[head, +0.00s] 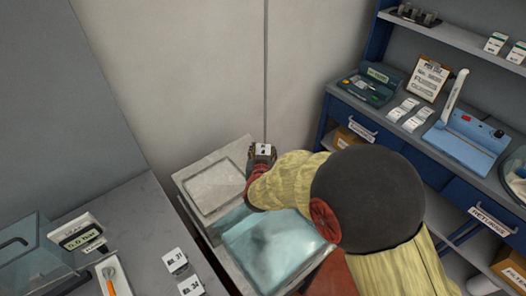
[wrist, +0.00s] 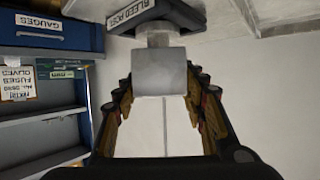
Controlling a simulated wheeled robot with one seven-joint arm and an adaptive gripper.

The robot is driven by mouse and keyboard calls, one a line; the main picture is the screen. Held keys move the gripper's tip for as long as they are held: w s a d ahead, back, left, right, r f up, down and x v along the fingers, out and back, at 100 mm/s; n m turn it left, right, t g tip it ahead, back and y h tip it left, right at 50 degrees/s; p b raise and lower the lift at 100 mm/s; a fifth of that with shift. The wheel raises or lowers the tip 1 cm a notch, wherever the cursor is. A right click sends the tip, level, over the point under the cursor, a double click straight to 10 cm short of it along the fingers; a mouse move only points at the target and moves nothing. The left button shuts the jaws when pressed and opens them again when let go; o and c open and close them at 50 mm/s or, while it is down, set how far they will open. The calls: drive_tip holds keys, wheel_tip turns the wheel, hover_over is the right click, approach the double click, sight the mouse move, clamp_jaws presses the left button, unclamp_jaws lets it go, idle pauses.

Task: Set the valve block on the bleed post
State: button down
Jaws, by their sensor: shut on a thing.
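In the wrist view, the valve block (wrist: 161,73) is a plain pale grey block between the fingers of my gripper (wrist: 163,88), which is shut on it. Just above it in the picture is a narrower grey piece (wrist: 158,39) against a dark bracket with a "BLEED POST" label (wrist: 130,11). The block adjoins or overlaps that piece; I cannot tell whether it is seated or only in front. In the head view, my gripper (head: 262,160) is at the wall behind the pale grey unit, beside a small white label (head: 263,149). The block cannot be made out there.
A pale grey unit (head: 190,180) with a teal translucent cover (head: 255,240) lies under my arm. A blue shelf bench (head: 350,105) with devices, cards and a clipboard (head: 430,76) stands at right.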

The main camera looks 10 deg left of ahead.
drive_tip(key=shift+f, duration=0.2)
drive_tip(key=c, duration=1.4)
unclamp_jaws()
drive_tip(key=shift+o, duration=0.3)
drive_tip(key=shift+f, duration=0.1)
drive_tip(key=shift+v, duration=0.8)
drive_tip(key=p+v, duration=0.5)
drive_tip(key=v, duration=0.4)
drive_tip(key=shift+s, duration=0.25)
